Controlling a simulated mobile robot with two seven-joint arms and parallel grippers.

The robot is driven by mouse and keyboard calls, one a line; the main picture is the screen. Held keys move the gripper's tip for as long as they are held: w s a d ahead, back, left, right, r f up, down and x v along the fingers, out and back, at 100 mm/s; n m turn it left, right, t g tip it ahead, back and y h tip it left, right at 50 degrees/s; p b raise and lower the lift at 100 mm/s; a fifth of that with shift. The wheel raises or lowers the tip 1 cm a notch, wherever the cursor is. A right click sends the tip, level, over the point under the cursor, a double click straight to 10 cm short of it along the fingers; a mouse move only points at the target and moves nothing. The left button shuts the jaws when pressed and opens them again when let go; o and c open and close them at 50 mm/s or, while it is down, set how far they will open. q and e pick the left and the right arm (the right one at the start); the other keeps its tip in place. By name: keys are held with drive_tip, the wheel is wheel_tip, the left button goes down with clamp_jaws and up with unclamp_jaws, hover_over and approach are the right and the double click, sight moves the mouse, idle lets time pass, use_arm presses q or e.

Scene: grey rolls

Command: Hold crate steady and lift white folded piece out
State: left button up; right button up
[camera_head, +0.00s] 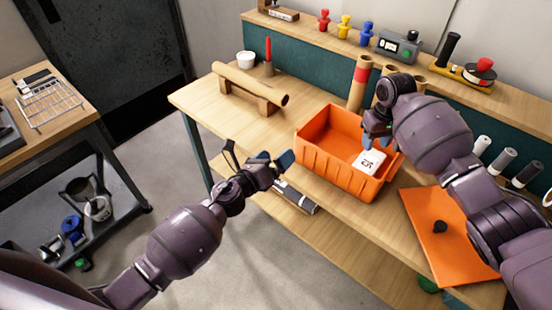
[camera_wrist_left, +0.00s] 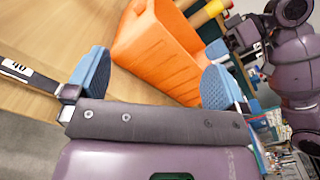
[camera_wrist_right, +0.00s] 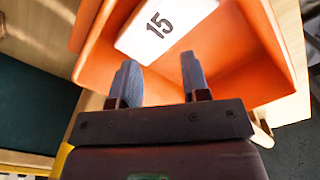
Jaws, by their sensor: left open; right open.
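The orange crate (camera_head: 335,160) stands on the wooden table near its front edge. The white folded piece (camera_head: 369,162), marked 15, lies inside at the crate's right end; it also shows in the right wrist view (camera_wrist_right: 160,28). My left gripper (camera_head: 272,160) is open and empty, just left of the crate and apart from it. In the left wrist view the crate wall (camera_wrist_left: 160,50) shows beyond the fingers. My right gripper (camera_head: 377,130) is open above the crate's right part. In the right wrist view its fingers (camera_wrist_right: 158,82) point towards the white piece without touching it.
A cardboard tube (camera_head: 250,83) rests on a wooden stand to the left. Upright tubes (camera_head: 358,85) stand behind the crate. An orange sheet (camera_head: 450,235) with a dark knob lies right of it, under my right arm. The table's front left is clear.

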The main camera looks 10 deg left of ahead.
sight(301, 140)
use_arm(q)
drive_tip(key=m, duration=0.3)
drive_tip(key=shift+d, duration=0.3)
drive_tip(key=x, duration=1)
drive_tip(key=shift+w+d, duration=0.1)
drive_tip(key=shift+d, duration=0.2)
drive_tip(key=shift+c, duration=0.5)
